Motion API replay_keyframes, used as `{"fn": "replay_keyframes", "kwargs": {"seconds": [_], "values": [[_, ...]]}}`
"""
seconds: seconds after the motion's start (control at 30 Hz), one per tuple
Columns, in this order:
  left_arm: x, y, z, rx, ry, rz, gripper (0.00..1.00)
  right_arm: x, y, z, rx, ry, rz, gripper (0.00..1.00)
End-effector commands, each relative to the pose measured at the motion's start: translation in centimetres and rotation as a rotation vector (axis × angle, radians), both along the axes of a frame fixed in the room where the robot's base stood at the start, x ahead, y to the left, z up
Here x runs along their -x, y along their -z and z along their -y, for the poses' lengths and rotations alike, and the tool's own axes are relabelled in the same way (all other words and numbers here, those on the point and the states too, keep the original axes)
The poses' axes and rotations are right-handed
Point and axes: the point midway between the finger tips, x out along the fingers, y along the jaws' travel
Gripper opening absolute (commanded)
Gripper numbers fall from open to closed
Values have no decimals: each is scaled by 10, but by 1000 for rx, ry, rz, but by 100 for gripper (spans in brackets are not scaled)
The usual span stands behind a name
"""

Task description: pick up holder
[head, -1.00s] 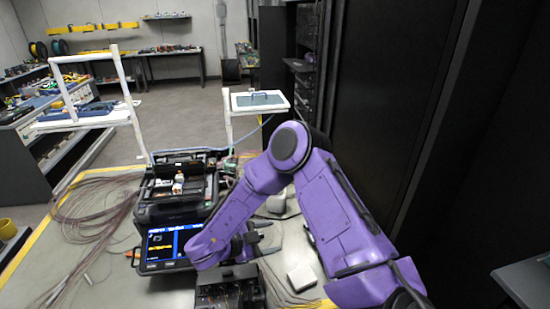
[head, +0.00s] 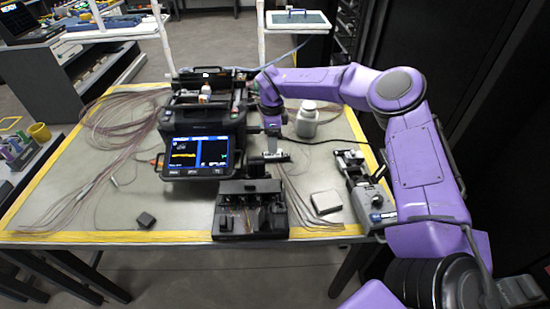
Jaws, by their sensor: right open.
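My right gripper (head: 270,158) is open and points down, just behind a low black fixture (head: 249,226) near the front edge of the table. The fixture has a raised back part and several small parts with thin fibres on it. A holder cannot be told apart clearly at this size; small dark parts stand on the fixture below and in front of the gripper. I see no gap closed on anything by the fingers. The fusion splicer (head: 200,125), with a lit screen, stands to the left of the gripper. My left gripper is out of view.
A white bottle (head: 307,121) stands behind and to the right of the gripper. Loose fibres (head: 105,140) spread at the left. A small black block (head: 146,219) lies at front left.

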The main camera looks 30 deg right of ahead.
Motion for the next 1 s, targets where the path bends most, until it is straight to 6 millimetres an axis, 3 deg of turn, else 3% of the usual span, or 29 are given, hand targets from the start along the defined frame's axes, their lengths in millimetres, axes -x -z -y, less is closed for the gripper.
{"fn": "replay_keyframes", "kwargs": {"seconds": [0.33,0.6,0.8,1.0], "values": [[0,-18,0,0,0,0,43,2,52,0,2,3,-5,68],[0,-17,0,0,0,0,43,2,59,0,2,3,-2,68],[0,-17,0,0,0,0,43,2,59,0,2,3,-2,4],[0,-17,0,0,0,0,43,2,58,0,2,3,-2,4]]}}
